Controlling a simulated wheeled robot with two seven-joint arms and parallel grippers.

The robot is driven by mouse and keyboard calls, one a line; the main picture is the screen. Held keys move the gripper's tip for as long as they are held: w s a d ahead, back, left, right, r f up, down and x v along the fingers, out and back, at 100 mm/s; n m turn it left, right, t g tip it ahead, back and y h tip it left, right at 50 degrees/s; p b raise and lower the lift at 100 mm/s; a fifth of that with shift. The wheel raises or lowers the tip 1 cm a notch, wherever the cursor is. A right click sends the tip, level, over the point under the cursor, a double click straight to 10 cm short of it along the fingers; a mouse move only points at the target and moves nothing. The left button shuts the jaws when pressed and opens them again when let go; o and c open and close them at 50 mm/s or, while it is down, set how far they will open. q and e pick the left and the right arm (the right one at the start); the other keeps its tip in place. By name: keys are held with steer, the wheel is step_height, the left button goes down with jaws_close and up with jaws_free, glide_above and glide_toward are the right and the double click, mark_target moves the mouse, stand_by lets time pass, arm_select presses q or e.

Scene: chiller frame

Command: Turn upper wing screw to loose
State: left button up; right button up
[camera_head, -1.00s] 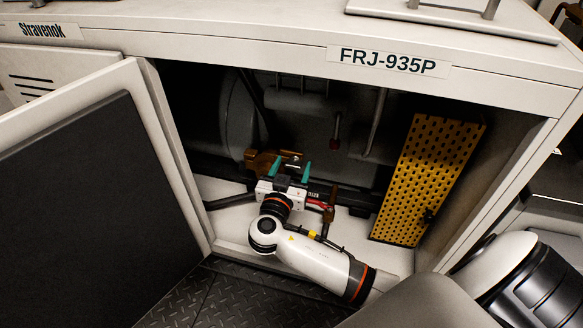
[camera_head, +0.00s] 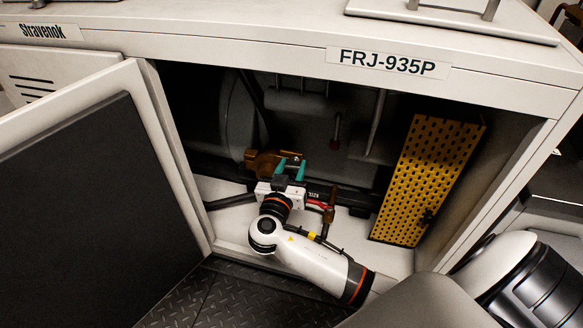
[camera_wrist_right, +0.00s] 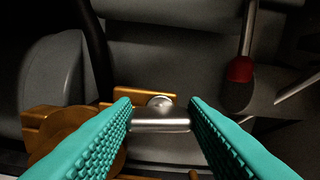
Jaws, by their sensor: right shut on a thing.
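The wing screw (camera_wrist_right: 160,122) is silver, with a round head and a flat crosswise wing, in the wrist view. It sits at a brass-coloured fitting (camera_wrist_right: 70,128), which also shows inside the open cabinet in the head view (camera_head: 261,160). My right gripper (camera_head: 291,168) has teal ribbed fingers. They are shut on the wing, one at each end of it, as the wrist view (camera_wrist_right: 160,117) shows. In the head view the fingers mostly hide the screw. I cannot tell how far it is turned. My left gripper is not in view.
A yellow perforated panel (camera_head: 428,180) leans at the cabinet's right. The open door (camera_head: 165,160) is at the left. A red-handled part (camera_head: 318,204) is close to the right of my gripper. A red-tipped rod (camera_head: 335,143) hangs behind. The cabinet floor (camera_head: 385,258) has free room at front right.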

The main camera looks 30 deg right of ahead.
steer(key=shift+n, duration=1.3)
steer(key=shift+n+p, duration=0.5)
steer(key=shift+n, duration=0.3)
steer(key=n+p, duration=0.2)
steer(key=n, duration=0.4)
steer(key=shift+w+a+n, duration=0.1)
steer(key=shift+n, duration=0.2)
steer(key=n+p, duration=0.3)
steer(key=n, duration=0.1)
steer(key=shift+f+n, duration=0.15)
steer(key=shift+n, duration=0.25)
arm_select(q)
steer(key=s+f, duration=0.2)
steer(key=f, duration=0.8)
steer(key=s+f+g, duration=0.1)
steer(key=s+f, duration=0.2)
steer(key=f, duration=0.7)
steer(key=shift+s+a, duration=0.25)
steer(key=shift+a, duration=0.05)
arm_select(e)
steer(key=shift+n, duration=0.6)
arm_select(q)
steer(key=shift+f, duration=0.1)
arm_select(e)
steer(key=shift+f, duration=0.1)
